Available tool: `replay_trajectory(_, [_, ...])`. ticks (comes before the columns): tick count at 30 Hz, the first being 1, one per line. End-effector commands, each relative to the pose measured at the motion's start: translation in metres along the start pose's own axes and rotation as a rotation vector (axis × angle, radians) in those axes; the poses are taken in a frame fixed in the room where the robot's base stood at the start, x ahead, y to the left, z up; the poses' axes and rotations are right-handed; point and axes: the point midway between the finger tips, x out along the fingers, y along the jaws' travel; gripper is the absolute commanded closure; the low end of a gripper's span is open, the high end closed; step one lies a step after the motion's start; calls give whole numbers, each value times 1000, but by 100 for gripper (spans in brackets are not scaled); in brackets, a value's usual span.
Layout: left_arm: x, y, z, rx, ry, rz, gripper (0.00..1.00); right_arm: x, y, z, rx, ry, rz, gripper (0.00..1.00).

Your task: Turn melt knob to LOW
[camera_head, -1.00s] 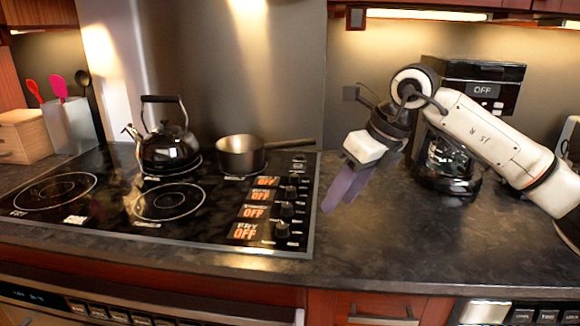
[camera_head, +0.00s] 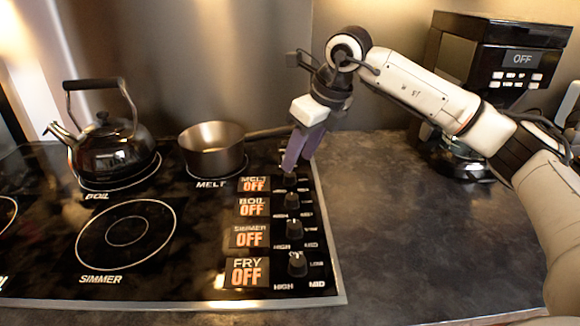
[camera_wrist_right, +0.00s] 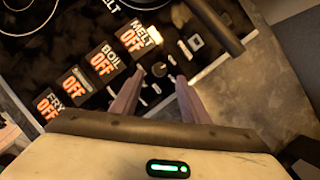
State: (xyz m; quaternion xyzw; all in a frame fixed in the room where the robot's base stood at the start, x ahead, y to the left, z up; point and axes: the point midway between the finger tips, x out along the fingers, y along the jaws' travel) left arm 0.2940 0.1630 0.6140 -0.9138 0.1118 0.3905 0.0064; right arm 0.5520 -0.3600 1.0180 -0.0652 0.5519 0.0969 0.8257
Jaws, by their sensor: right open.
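The melt knob (camera_head: 290,180) is the farthest in the column of black knobs on the cooktop's right side, partly hidden by my gripper in the head view. In the right wrist view the melt knob (camera_wrist_right: 159,69) lies just beyond the fingertips. The melt display (camera_head: 254,184) beside it reads OFF. My right gripper (camera_head: 291,168) points down over the knob's far side; its purple fingers are open, and the wrist view shows a gap between them (camera_wrist_right: 157,80). I cannot tell whether they touch the knob. My left gripper is not in view.
A saucepan (camera_head: 212,150) sits on the melt burner, its handle (camera_head: 268,132) passing close behind my right gripper. A kettle (camera_head: 112,150) stands on the boil burner. The boil, simmer and fry knobs (camera_head: 297,264) line up nearer. The counter (camera_head: 380,220) on the right is clear. A coffee maker (camera_head: 495,75) stands behind.

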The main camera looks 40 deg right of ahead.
Motion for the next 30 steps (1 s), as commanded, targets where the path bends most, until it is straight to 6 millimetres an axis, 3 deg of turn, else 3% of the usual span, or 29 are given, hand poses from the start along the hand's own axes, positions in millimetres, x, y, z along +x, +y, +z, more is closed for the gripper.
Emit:
replay_trajectory(3, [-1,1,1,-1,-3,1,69,23,1,0,-1,3,2,59])
replay_trajectory(9, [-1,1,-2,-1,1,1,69,47,1,0,0,0,2,59])
replay_trajectory(20, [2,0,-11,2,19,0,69,55,1,0,-1,-2,1,59])
replay_trajectory(23, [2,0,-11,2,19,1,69,55,1,0,-1,-2,1,70])
replay_trajectory(28, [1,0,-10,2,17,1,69,54,1,0,-1,-2,1,99])
replay_trajectory(30, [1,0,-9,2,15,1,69,54,1,0,-1,-2,1,100])
